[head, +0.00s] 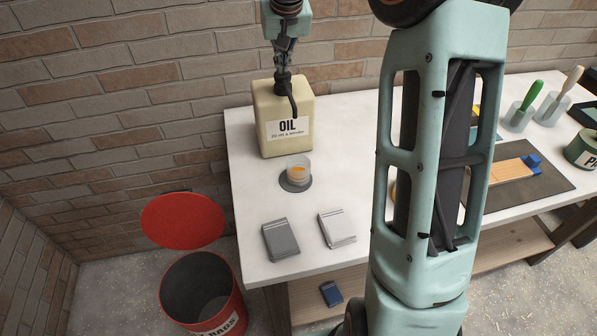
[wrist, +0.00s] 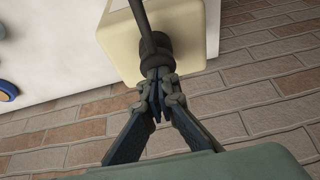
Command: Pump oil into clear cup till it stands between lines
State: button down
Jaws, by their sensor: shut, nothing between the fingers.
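The cream oil container (head: 268,140), labelled OIL, stands at the back left of the white table, with a dark pump (head: 293,100) on top. In the wrist view the pump (wrist: 155,42) is just beyond my fingertips. My gripper (head: 283,72) points down over the pump head, its fingers shut with nothing between them. The wrist view shows the closed fingertips (wrist: 158,85) at the pump top; whether they touch it is unclear. The clear cup (head: 299,172) stands upright on a dark round pad below the spout. Orange oil shows inside; its level against the lines is too small to read.
Brick wall runs behind. My arm hides the table's middle.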

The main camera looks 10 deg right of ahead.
jog(key=shift+r+p, duration=1.95)
jog(key=shift+r, duration=0.7)
jog(key=shift+f, duration=0.2)
jog(key=shift+f+b, duration=2.15)
jog(key=shift+f, duration=0.7)
jog(key=shift+r, duration=0.2)
jog(key=shift+r+p, duration=0.1)
jog(key=shift+p, duration=0.2)
jog(key=shift+r+p, duration=2.05)
jog(key=shift+r, duration=0.65)
jog(key=shift+f, duration=0.15)
